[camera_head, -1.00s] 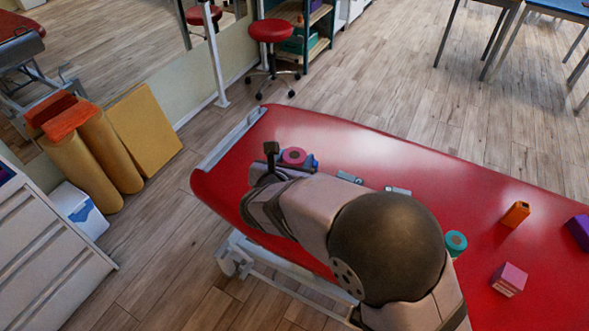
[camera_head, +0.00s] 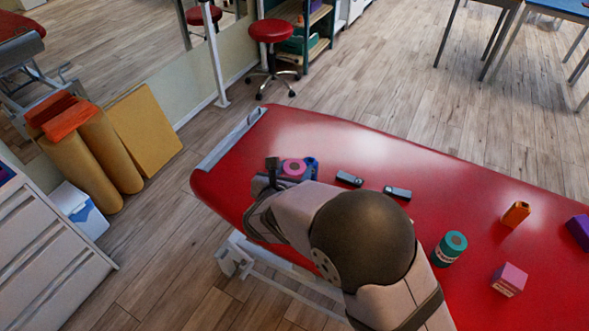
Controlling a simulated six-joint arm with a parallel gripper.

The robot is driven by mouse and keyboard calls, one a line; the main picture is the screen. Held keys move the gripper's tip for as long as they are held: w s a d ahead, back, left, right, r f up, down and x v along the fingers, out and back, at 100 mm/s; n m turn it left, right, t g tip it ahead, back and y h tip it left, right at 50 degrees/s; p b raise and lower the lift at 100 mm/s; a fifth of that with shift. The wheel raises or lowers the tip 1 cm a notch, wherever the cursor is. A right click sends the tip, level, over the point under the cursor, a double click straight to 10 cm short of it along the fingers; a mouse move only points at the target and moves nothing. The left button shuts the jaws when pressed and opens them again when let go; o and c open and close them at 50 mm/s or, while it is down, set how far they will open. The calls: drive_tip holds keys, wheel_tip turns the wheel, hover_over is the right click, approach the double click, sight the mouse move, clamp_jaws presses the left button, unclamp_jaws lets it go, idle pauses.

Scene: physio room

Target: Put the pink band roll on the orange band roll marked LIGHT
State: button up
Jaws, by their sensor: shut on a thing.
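The pink band roll (camera_head: 294,168) is at the far left part of the red treatment table, its round end with a small hole facing up. My gripper (camera_head: 292,170) is shut on it; a dark finger shows at its left, and the wrist hides its lower part. I cannot tell whether it touches anything below. An orange object (camera_head: 516,213) with a dark opening stands at the right of the table; no LIGHT mark is readable on it, and I cannot tell if it is the orange band roll.
A blue thing (camera_head: 312,167) is close right of the pink roll. Two dark grey pieces (camera_head: 349,179) (camera_head: 397,192) lie nearby. A teal roll (camera_head: 449,248), a pink block (camera_head: 509,279) and a purple block (camera_head: 579,231) are on the red table (camera_head: 340,140). The table's far middle is clear.

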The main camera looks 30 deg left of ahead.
drive_tip(key=o, duration=1.3)
drive_tip(key=shift+r+p, duration=0.15)
drive_tip(key=shift+p, duration=0.15)
drive_tip(key=b+v, duration=0.2)
drive_tip(key=v, duration=1)
